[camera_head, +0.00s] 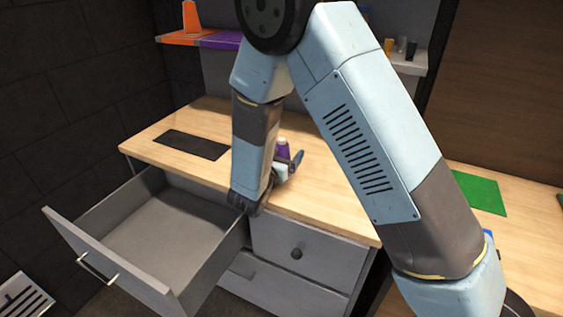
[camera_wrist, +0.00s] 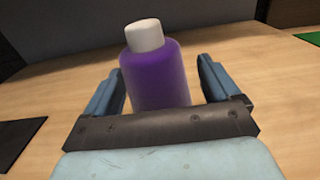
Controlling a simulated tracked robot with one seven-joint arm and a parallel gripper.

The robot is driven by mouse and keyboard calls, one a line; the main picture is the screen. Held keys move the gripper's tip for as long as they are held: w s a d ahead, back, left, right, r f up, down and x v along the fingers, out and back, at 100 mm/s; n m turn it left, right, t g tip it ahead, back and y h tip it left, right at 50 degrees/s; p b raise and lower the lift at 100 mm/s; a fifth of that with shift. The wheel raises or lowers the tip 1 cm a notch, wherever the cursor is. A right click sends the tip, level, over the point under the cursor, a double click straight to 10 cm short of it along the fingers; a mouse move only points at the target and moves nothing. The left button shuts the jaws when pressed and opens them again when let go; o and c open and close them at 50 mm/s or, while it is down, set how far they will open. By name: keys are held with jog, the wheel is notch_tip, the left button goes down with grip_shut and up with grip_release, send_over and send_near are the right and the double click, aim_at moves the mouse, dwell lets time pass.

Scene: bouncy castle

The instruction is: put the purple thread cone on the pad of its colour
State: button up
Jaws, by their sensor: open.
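The purple thread cone (camera_head: 283,149), a purple body with a white top, stands upright on the wooden desk. It is large and central in the wrist view (camera_wrist: 155,78). My gripper (camera_wrist: 161,72) is open, with one blue finger on each side of the cone and gaps showing between. In the head view my gripper (camera_head: 288,165) is low over the desk and partly hides the cone. A purple pad (camera_head: 221,40) lies on the wall shelf at the back left, partly covered by my arm.
An orange cone (camera_head: 190,17) stands on an orange pad (camera_head: 181,38) left of the purple pad. A black pad (camera_head: 190,145) and a green pad (camera_head: 479,190) lie on the desk (camera_head: 335,205). A drawer (camera_head: 150,235) stands open at front left. Small items stand on the right shelf (camera_head: 407,65).

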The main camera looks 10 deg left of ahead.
jog(key=c, duration=1.3)
jog(key=shift+r, duration=0.2)
